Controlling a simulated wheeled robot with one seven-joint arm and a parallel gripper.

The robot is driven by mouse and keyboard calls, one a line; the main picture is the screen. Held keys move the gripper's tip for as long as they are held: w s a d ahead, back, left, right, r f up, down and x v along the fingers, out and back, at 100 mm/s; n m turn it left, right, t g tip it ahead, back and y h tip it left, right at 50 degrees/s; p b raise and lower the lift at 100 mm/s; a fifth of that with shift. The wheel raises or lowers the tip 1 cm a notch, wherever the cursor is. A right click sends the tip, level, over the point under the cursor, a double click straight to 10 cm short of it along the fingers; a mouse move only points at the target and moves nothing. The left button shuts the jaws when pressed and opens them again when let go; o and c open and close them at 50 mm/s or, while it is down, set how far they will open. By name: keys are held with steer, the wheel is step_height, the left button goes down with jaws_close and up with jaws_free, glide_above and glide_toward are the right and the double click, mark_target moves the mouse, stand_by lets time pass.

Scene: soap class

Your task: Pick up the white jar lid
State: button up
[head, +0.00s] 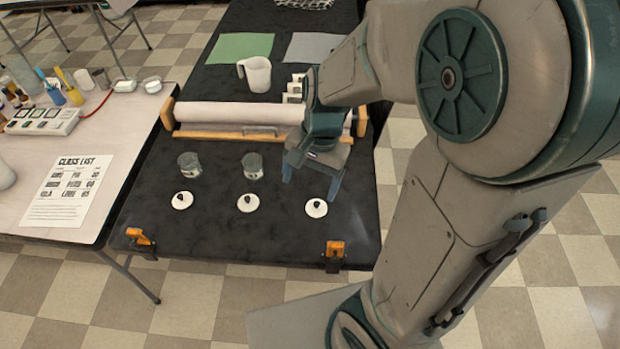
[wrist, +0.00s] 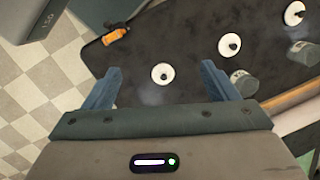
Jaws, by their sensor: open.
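Three white round lids with dark knobs lie in a row on the black-covered table: a left lid (head: 181,204), a middle lid (head: 247,207) and a right lid (head: 317,211). My gripper (head: 310,187) is open and empty, pointing down above and just behind the right lid. In the wrist view the right lid (wrist: 161,78) shows between the two spread fingers of my gripper (wrist: 160,70), apart from both. The middle lid (wrist: 227,50) and left lid (wrist: 292,18) lie farther up and right there.
Two glass jars (head: 190,166) (head: 252,168) stand behind the left and middle lids. A wooden-framed roller (head: 240,115) lies behind them. Orange clamps (head: 140,238) (head: 335,250) grip the table's front edge. A white pitcher (head: 256,75) stands farther back. The front strip of table is clear.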

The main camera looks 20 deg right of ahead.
steer(key=w+a+f+m+g+h+p, duration=0.2)
steer(key=w+f+m, duration=0.2)
steer(key=f+m, duration=0.35)
steer(key=m+t+h+p, duration=0.1)
steer(key=m+h+p, duration=0.1)
steer(key=m+h, duration=0.3)
glide_toward(314, 203)
steer(key=shift+m+y, duration=0.4)
steer(key=shift+m, duration=0.35)
steer(key=x, duration=0.4)
steer(key=shift+s+d, duration=0.1)
steer(key=shift+d, duration=0.3)
steer(key=shift+p+x, duration=0.3)
steer(key=shift+x, duration=2.45)
steer(key=shift+a, duration=0.15)
steer(key=c, duration=1)
